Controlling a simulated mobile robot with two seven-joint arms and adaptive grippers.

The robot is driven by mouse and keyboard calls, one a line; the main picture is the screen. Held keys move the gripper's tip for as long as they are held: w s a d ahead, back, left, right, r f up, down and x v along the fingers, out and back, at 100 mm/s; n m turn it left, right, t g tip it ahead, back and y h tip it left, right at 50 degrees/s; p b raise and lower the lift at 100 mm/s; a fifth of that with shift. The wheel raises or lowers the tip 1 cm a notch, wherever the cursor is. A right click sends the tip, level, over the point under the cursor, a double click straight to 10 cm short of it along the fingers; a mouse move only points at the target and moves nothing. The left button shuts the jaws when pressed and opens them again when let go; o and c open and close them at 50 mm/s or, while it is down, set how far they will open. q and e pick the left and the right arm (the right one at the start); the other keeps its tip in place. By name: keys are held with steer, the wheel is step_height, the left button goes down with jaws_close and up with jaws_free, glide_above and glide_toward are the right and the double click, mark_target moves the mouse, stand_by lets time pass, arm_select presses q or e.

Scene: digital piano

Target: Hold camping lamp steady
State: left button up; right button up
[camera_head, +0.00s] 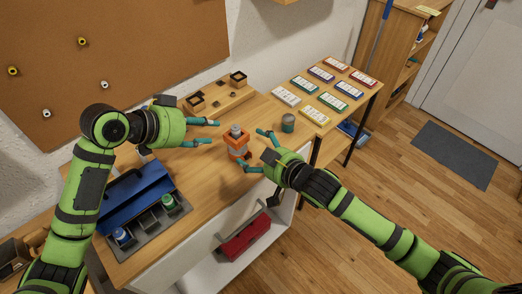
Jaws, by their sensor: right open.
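The camping lamp (237,142) is orange with a grey top and stands upright on the wooden table. My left gripper (212,133) is to the lamp's left, its teal fingers spread and pointing toward it, with a small gap to the lamp. My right gripper (254,151) is to the lamp's right, open, with one finger behind and one in front of the lamp's right side. I cannot tell whether the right fingers touch the lamp.
A blue toolbox (138,200) stands at the table's left. A dark teal can (288,122) is behind my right gripper. A wooden holder (216,99) sits along the wall. Several colored cards (333,94) cover the adjoining table. A red toolbox (244,236) is on the shelf below.

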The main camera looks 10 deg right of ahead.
mark_target(246, 146)
steer(key=x, duration=0.6)
steer(key=c, duration=1.2)
steer(key=shift+d+f, duration=0.1)
steer(key=shift+f, duration=0.1)
